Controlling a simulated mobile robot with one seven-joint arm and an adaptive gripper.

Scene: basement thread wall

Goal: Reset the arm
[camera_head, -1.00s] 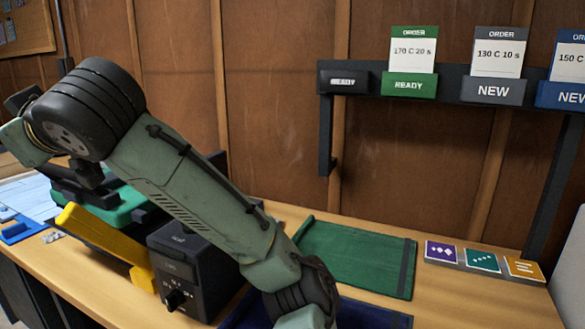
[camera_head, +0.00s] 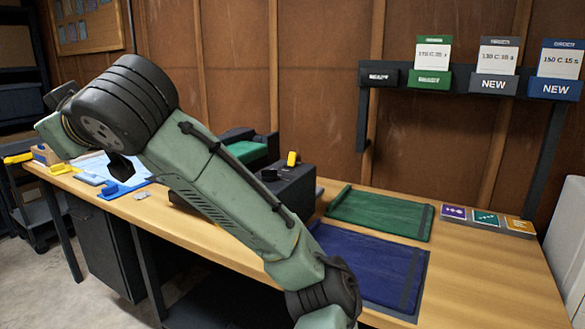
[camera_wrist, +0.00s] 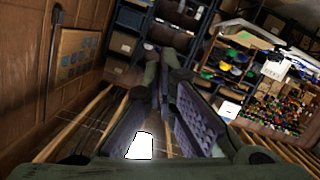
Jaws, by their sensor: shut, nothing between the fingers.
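My arm crosses the head view from the bottom centre up to the left, bent at a large dark joint. My gripper (camera_wrist: 160,85) shows in the wrist view, its two grey padded fingers reaching forward and meeting near their tips. It is shut and empty, and points toward the shelving side of the room. In the head view I cannot make out its fingers. The arm stands above the workbench (camera_head: 480,270) and hides part of it.
A green mat (camera_head: 380,213) and a blue mat (camera_head: 365,265) lie on the bench. A dark box (camera_head: 290,187) stands behind my arm. An order rack (camera_head: 455,82) hangs on the wall. Shelves with coloured spools (camera_wrist: 235,68) show in the wrist view. Open floor (camera_head: 65,285) lies at left.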

